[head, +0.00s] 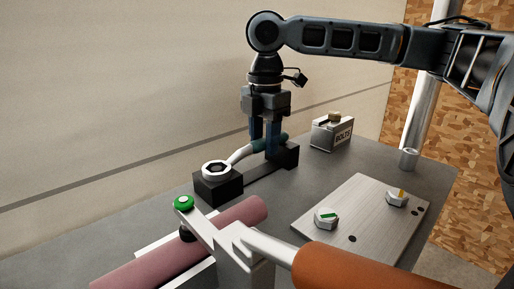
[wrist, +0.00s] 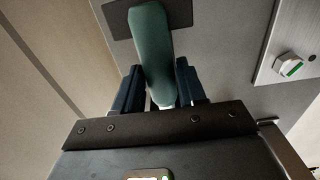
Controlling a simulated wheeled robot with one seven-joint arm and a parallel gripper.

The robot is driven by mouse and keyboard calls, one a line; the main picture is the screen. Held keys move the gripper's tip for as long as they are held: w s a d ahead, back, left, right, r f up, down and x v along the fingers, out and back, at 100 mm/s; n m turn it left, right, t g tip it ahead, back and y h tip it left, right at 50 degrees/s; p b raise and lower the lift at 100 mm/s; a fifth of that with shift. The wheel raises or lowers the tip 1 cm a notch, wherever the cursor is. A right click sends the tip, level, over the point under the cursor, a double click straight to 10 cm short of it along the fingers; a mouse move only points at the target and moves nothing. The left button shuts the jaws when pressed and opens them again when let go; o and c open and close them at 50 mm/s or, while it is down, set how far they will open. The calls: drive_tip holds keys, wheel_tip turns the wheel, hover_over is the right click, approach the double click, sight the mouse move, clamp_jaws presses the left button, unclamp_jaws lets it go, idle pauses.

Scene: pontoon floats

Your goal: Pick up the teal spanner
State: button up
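The spanner's teal handle (head: 281,143) lies at the right end of a black holder, with a pale metal shaft running left toward a ring-shaped metal head (head: 216,169) over the left block. My gripper (head: 266,146) points straight down over the handle, its two dark blue fingers at the handle's sides. In the wrist view the teal handle (wrist: 151,45) runs between the fingers (wrist: 158,84), with little or no gap visible. Whether they press on it is not clear. The fingertips partly hide the handle and shaft in the head view.
The black holder (head: 230,186) sits on the grey table. A metal plate (head: 345,222) with bolts lies at the right. A pink cylinder (head: 150,252), a green button (head: 184,203) and an orange cylinder (head: 350,268) fill the front.

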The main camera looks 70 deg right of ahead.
clamp_jaws()
idle(0.4)
drive_tip(key=shift+r, duration=0.5)
drive_tip(key=r, duration=0.2)
drive_tip(key=s+r, duration=0.1)
drive_tip(key=shift+d+r, duration=0.35)
drive_tip(key=shift+r, duration=0.05)
drive_tip(key=s+d+r, duration=0.4)
drive_tip(key=s+r, duration=0.2)
drive_tip(key=s, duration=0.3)
drive_tip(key=shift+s, duration=0.3)
drive_tip(key=shift+r, duration=0.1)
drive_tip(key=shift+c, duration=1)
unclamp_jaws()
clamp_jaws()
